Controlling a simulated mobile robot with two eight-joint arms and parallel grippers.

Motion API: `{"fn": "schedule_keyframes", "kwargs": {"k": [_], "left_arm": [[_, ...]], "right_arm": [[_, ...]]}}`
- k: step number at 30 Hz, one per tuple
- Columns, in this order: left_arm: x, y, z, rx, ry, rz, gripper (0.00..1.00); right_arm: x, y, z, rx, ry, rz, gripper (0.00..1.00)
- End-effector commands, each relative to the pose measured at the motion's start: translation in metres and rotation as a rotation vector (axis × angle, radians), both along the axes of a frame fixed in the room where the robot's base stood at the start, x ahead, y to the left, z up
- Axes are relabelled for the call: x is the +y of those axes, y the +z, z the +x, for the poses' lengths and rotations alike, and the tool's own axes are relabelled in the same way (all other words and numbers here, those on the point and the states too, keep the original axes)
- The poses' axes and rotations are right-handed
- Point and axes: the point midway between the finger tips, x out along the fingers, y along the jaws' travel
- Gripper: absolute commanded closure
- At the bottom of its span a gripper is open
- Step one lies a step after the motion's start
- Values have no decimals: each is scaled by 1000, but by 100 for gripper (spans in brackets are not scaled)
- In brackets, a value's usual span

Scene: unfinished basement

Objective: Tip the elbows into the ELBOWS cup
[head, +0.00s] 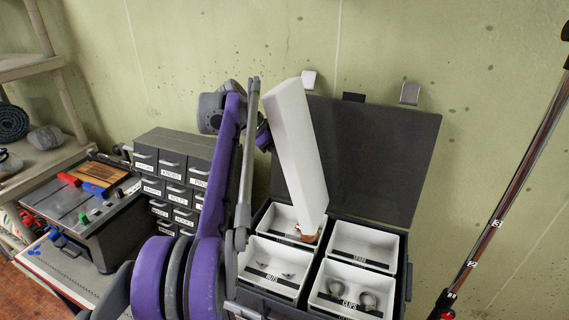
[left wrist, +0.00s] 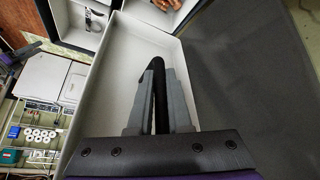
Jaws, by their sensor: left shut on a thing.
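My left gripper (head: 264,132) is shut on the wall of a long white tray (head: 293,145); the fingers (left wrist: 158,100) also show in the left wrist view. The tray is tilted steeply, its low end over the back-left cup (head: 275,216) of an open dark case. The tray floor visible in the left wrist view (left wrist: 125,65) is bare. Copper elbows (head: 304,236) show at the tray's low end, and in the left wrist view copper elbows (left wrist: 186,8) lie beyond that end. I cannot read the back-left cup's label. My right gripper is not in view.
The case also holds a cup with wing nuts (head: 268,279), a CLIPS cup (head: 325,303) and a back-right cup (head: 363,238) that looks empty. The raised lid (head: 385,160) stands behind. A labelled drawer cabinet (head: 160,160) is at left; a pole (head: 510,175) leans at right.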

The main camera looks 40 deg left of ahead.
Motion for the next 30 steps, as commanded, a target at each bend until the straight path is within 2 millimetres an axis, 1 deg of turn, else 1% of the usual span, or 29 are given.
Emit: {"fn": "schedule_keyframes", "kwargs": {"k": [1, 9, 15, 30], "left_arm": [[-7, 4, 2, 6, -4, 25, 100], [-33, 6, 11, 51, -4, 181, 100], [-52, 6, 16, 89, -5, 294, 100], [-99, -2, 31, 183, -7, 583, 100]], "right_arm": [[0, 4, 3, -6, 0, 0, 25], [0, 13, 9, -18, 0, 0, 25], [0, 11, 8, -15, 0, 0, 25], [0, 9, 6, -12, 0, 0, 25]]}}
